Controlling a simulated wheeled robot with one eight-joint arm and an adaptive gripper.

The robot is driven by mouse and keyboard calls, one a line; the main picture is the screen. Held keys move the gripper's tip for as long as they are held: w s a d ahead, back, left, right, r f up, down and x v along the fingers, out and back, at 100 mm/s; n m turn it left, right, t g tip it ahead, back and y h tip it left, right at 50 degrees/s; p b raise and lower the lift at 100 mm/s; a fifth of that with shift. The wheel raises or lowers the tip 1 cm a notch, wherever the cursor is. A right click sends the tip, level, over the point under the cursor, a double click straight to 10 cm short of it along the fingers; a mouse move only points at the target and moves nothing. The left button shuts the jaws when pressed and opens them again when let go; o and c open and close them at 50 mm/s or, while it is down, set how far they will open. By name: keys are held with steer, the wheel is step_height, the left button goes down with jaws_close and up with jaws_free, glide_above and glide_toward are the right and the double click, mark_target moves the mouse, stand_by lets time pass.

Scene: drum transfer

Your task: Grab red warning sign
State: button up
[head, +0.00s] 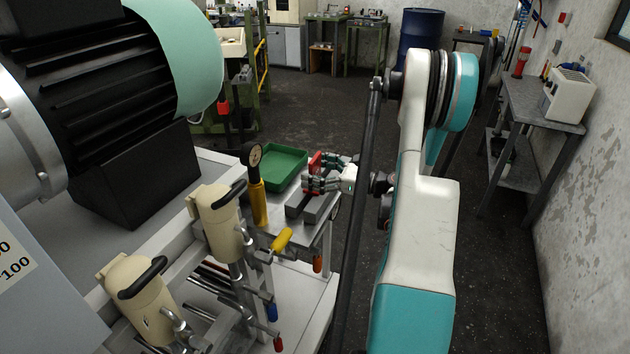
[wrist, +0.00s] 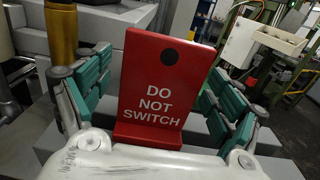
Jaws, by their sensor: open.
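The red warning sign (wrist: 162,90) stands upright in the wrist view, with a black dot near its top and white "DO NOT SWITCH" lettering. Its red foot rests against grey blocks. In the head view the sign (head: 315,162) is small and partly hidden by my gripper. My gripper (head: 326,178) is open at the sign. In the wrist view its teal-padded fingers (wrist: 160,95) are on either side of the sign, with gaps visible between them and its edges.
A green tray (head: 278,167) lies behind the sign on the metal bench. A yellow post with a gauge (head: 257,185) stands to the left. Cream-coloured pump-like units (head: 217,222) stand in front. A grey table with a toaster-like box (head: 569,95) is at the right wall.

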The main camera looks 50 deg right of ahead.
steer(key=c, duration=1.2)
steer(key=shift+r, duration=0.1)
